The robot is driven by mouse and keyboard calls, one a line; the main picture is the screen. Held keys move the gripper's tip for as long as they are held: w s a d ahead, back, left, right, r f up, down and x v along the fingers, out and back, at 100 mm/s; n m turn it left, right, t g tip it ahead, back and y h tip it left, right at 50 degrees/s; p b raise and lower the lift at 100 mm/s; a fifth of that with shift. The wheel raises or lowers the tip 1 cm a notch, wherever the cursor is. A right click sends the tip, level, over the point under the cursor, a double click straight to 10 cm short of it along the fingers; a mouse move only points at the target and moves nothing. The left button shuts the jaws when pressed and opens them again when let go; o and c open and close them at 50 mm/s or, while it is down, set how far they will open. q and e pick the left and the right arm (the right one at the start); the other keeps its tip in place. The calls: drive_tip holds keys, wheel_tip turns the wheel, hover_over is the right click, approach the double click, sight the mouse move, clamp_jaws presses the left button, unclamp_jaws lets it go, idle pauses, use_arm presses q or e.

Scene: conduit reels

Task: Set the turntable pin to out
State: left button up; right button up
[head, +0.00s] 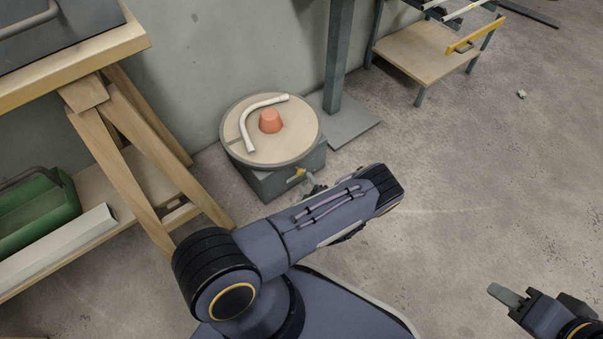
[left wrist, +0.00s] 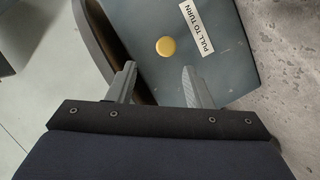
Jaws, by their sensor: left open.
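The turntable (head: 305,128) stands on a dark grey box base (head: 262,184) against the wall in the head view. Its pin (head: 299,172) has a yellow head on the base's front face. The left wrist view shows the round yellow pin head (left wrist: 166,46) beside a "PULL TO TURN" label (left wrist: 197,28). My left gripper (head: 315,186) is at the base's front, partly hidden by my forearm. In the left wrist view its fingers (left wrist: 160,84) are apart and empty, with the pin head ahead of the gap, not between them. My right gripper (head: 507,295) is at the lower right, away from the turntable; its opening is unclear.
A bent white conduit (head: 246,128) and an orange cone-shaped piece (head: 270,121) lie on the turntable. A grey post (head: 338,60) stands right behind it. A wooden trestle (head: 150,150) is at the left. The floor at the right is mostly clear.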

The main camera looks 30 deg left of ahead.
sight(302, 174)
use_arm(q)
drive_tip(key=shift+m+t, duration=0.3)
drive_tip(key=shift+m, duration=0.3)
drive_tip(key=w+a+f, duration=0.1)
drive_tip(key=w+a+b, duration=0.1)
drive_tip(key=w+a+f+b, duration=0.1)
drive_tip(key=a, duration=0.1)
drive_tip(key=shift+w+f, duration=0.35)
drive_tip(key=shift+b+x, duration=0.45)
drive_tip(key=shift+x, duration=0.35)
drive_tip(key=shift+r, duration=0.1)
drive_tip(key=shift+c, duration=0.5)
clamp_jaws()
